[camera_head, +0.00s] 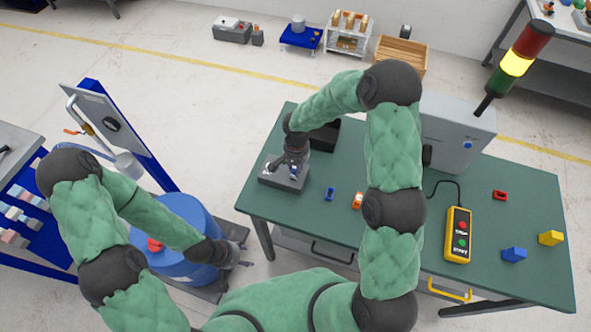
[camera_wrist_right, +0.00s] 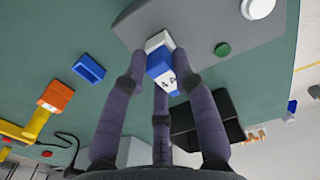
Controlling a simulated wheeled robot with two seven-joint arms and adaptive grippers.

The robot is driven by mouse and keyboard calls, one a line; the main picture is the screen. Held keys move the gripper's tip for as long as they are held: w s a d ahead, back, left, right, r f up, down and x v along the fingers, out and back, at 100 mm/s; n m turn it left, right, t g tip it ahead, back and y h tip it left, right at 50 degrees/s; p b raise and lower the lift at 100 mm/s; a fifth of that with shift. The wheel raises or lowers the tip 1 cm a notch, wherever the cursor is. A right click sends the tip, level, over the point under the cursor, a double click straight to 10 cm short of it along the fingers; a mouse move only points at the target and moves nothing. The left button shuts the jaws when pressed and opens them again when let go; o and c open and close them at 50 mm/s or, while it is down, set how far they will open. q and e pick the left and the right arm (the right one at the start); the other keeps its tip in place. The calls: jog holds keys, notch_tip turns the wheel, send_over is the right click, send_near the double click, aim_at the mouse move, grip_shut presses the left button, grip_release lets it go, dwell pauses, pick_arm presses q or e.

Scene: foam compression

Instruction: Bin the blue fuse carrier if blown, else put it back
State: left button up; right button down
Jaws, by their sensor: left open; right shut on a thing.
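My right gripper (camera_head: 292,160) is shut on the blue fuse carrier (camera_wrist_right: 159,62), between its fingers (camera_wrist_right: 157,70) in the right wrist view. The device (camera_head: 282,182) stands at the table's left. A small blue holder (camera_head: 329,194) lies to its right. A black bin (camera_head: 325,136) stands behind. My left gripper (camera_head: 241,257) is open and empty, left of the table.
An orange holder (camera_head: 357,200), yellow pendant (camera_head: 459,236), red holder (camera_head: 500,195), blue block (camera_head: 514,255) and yellow block (camera_head: 550,238) are on the green table (camera_head: 420,262). A grey cabinet (camera_head: 465,135) stands behind. A blue drum (camera_head: 180,240) stands left of the table.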

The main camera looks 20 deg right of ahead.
jog(key=shift+w+r, duration=0.3)
jog(key=shift+w, duration=0.15)
jog(key=shift+w+r, duration=0.2)
jog(key=shift+r, duration=0.1)
jog(key=shift+r+p, duration=0.3)
jog(key=shift+r, duration=0.5)
jog(key=shift+r, duration=0.1)
jog(key=shift+s+r+p, duration=0.25)
jog(key=shift+r+p, duration=0.05)
jog(key=shift+r, duration=0.1)
jog(key=shift+r+p, duration=0.4)
jog(key=shift+r, duration=0.75)
